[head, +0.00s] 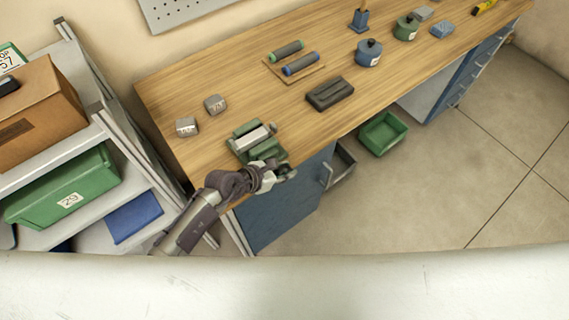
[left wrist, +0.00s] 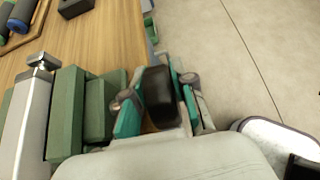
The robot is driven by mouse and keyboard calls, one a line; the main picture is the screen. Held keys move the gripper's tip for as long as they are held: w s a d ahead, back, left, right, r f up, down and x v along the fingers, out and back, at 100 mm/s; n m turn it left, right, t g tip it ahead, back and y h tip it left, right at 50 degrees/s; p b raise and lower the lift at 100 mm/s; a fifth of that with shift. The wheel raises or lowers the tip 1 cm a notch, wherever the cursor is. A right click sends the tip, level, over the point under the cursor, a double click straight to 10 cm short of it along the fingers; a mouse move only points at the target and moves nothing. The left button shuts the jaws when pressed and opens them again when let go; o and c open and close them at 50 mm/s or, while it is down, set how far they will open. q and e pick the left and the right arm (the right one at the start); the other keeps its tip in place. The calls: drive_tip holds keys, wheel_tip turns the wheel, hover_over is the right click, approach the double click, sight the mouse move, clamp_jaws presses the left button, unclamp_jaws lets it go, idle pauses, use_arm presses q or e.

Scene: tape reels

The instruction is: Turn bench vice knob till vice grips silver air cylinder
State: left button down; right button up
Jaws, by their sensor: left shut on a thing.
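The green bench vice (head: 241,147) sits at the near left edge of the bench. The silver air cylinder (head: 257,137) lies between its green jaws; it also shows at the left of the left wrist view (left wrist: 28,125). I cannot tell whether both jaws touch it. My left gripper (head: 279,173) is at the vice's near side, at the bench edge. In the left wrist view its teal-padded fingers are shut on the dark knob (left wrist: 159,94), one on each side. In the head view the gripper mostly hides the knob. My right gripper is out of view.
On the wooden bench (head: 200,80) are two grey blocks (head: 215,104), a dark block (head: 330,93), two rollers on a board (head: 300,64) and lidded pots (head: 369,53). A green bin (head: 383,133) stands on the floor. Shelving with a green crate (head: 65,190) is at left.

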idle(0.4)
use_arm(q)
drive_tip(key=c, duration=1)
unclamp_jaws()
drive_tip(key=shift+o, duration=0.2)
drive_tip(key=v, duration=1.2)
